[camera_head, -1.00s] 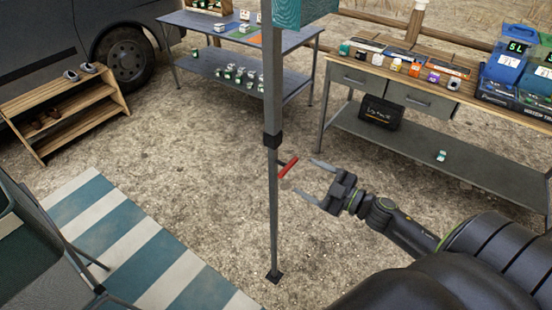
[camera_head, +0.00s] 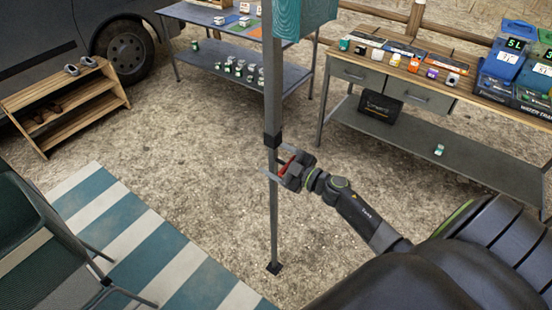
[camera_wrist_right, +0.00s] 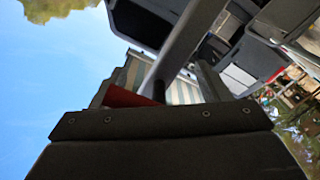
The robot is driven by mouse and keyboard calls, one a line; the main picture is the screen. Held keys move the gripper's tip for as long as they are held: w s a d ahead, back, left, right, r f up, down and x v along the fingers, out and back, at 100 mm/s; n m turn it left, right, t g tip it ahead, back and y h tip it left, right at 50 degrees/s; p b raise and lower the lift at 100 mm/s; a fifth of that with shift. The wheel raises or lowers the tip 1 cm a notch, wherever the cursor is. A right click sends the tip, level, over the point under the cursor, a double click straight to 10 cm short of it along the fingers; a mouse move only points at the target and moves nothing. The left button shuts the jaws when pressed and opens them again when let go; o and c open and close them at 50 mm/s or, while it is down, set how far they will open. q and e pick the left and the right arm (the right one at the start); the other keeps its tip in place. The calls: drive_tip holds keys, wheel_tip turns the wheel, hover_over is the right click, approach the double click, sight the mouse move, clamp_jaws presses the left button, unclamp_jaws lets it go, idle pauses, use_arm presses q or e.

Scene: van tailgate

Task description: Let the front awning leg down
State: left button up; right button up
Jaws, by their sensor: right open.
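The front awning leg (camera_head: 274,200) stands upright, a grey pole with a dark collar (camera_head: 272,140) and a flat foot (camera_head: 274,268) on the ground. A red lever (camera_head: 288,165) sticks out just below the collar; it also shows in the right wrist view (camera_wrist_right: 124,97). My right gripper (camera_head: 272,162) is open, its fingers on either side of the lever and reaching to the pole. It partly hides the lever, and I cannot tell whether the fingers touch it. My left gripper is not in view.
A striped mat (camera_head: 130,240) and a folding chair (camera_head: 50,235) are at the lower left. A wooden shoe rack (camera_head: 62,105) stands by the van. A workbench (camera_head: 400,95) is at the right, a blue table (camera_head: 235,38) behind. Bare gravel surrounds the leg.

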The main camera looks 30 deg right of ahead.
sight(276, 186)
drive_tip(key=c, duration=1.3)
wheel_tip(276, 186, down, 12)
drive_tip(key=b, duration=0.8)
drive_tip(key=o, duration=1.3)
drive_tip(key=shift+s, duration=0.15)
